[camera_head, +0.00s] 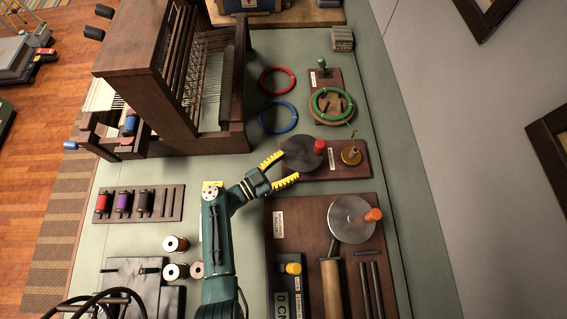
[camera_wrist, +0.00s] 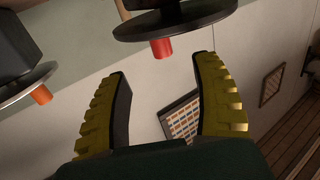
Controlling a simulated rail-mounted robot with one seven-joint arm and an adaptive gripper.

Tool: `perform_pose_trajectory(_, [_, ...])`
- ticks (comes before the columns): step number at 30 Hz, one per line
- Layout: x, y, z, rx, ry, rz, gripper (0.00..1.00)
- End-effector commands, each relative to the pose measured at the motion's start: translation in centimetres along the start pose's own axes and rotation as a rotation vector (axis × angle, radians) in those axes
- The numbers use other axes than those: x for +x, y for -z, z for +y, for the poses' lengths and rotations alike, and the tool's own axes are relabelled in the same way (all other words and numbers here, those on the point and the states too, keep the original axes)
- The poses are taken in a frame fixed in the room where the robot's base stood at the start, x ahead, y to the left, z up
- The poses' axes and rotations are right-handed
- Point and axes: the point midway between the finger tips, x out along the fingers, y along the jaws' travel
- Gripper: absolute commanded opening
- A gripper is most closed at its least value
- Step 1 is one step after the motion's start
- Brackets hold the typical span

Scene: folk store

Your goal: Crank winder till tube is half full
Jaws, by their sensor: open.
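A dark round crank wheel (camera_head: 300,158) with a red knob (camera_head: 319,146) sits on a wooden board (camera_head: 345,172) with a brass piece (camera_head: 352,155) at its right. My gripper (camera_head: 287,167) is open and empty at the left of this wheel, its yellow fingers spread. In the wrist view, the red knob (camera_wrist: 162,48) hangs from the dark wheel (camera_wrist: 180,20), ahead of the gap between my fingertips (camera_wrist: 162,68) and apart from them. I cannot tell how full any tube is.
A metal wheel (camera_head: 345,215) with an orange knob (camera_head: 373,215) stands nearer on another board. A wooden loom (camera_head: 150,70) fills the far left. Red (camera_head: 277,80), blue (camera_head: 278,117) and green (camera_head: 318,103) rings lie behind the dark wheel. Several spools stand at the left.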

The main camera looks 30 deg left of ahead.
Motion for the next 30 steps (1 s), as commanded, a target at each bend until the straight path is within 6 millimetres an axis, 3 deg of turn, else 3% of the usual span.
perform_pose_trajectory(23, [9.5, -0.3, 0.1, 0.003, -0.004, 0.002, 0.65])
perform_pose_trajectory(30, [9.8, 0.3, 0.0, -0.001, -0.001, 0.000, 0.65])
